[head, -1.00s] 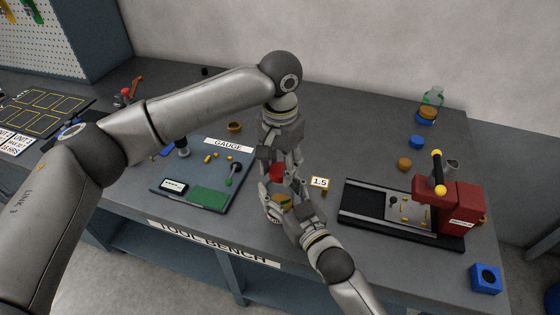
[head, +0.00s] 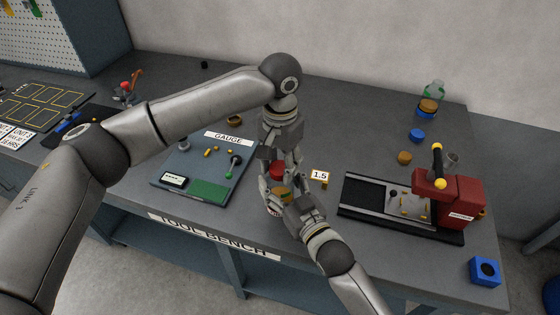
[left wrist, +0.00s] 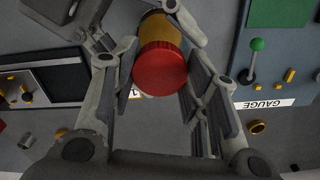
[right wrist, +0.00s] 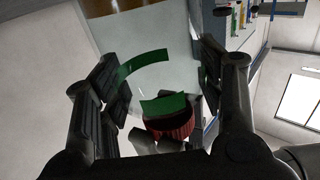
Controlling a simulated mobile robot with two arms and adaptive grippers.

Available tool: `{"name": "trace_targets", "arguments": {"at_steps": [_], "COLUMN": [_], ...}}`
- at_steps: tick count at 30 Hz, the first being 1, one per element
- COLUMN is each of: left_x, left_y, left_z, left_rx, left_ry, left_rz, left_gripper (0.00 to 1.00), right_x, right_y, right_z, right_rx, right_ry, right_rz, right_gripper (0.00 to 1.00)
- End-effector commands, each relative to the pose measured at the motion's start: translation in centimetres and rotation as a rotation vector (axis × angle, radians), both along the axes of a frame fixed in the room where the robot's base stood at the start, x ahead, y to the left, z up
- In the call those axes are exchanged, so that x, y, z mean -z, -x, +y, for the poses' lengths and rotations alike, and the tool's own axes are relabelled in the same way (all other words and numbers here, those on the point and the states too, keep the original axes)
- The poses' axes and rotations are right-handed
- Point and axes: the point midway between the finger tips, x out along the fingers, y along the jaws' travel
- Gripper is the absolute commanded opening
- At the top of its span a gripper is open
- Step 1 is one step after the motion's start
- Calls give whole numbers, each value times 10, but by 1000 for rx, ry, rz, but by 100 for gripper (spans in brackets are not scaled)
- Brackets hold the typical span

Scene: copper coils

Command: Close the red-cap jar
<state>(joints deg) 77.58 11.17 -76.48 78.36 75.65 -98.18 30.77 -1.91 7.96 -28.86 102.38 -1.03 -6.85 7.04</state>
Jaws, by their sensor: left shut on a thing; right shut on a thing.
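The red cap (head: 278,168) is between the fingers of my left gripper (head: 276,172), which reaches down from above and is shut on it. In the left wrist view the cap (left wrist: 160,70) lies against the yellow-banded jar (left wrist: 160,28). My right gripper (head: 282,196) comes from the front right and is shut on the jar, whose orange and green part (head: 282,190) shows between the fingers. In the right wrist view the clear jar wall (right wrist: 150,50) has green bands, with the red cap (right wrist: 172,127) beyond. I cannot tell whether the cap is seated on the rim.
The gauge board (head: 210,190) lies left of the grippers. A "1.5" sign (head: 320,176) stands close to their right. Farther right is a black fixture with a red clamp block (head: 447,195). Another jar (head: 430,100) stands at the back right. The back middle of the bench is clear.

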Motion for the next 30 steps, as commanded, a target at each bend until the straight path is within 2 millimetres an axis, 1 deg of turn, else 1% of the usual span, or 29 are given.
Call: {"name": "trace_targets", "arguments": {"at_steps": [11, 28, 29, 30], "left_x": [1, 12, 11, 11], "left_y": [0, 0, 0, 0], "left_z": [0, 0, 0, 0], "left_rx": [0, 0, 1, 4], "left_ry": [0, -1, -1, -1], "left_rz": [0, 1, -1, -1], "left_gripper": [32, 32, 32, 32], "right_x": [0, 0, 0, 0], "right_y": [0, 0, 0, 0], "right_z": [0, 0, 0, 0], "right_rx": [0, 0, 0, 0], "right_ry": [0, 0, 0, 0], "right_rz": [1, 1, 1, 1], "right_gripper": [19, 19, 0, 0]}}
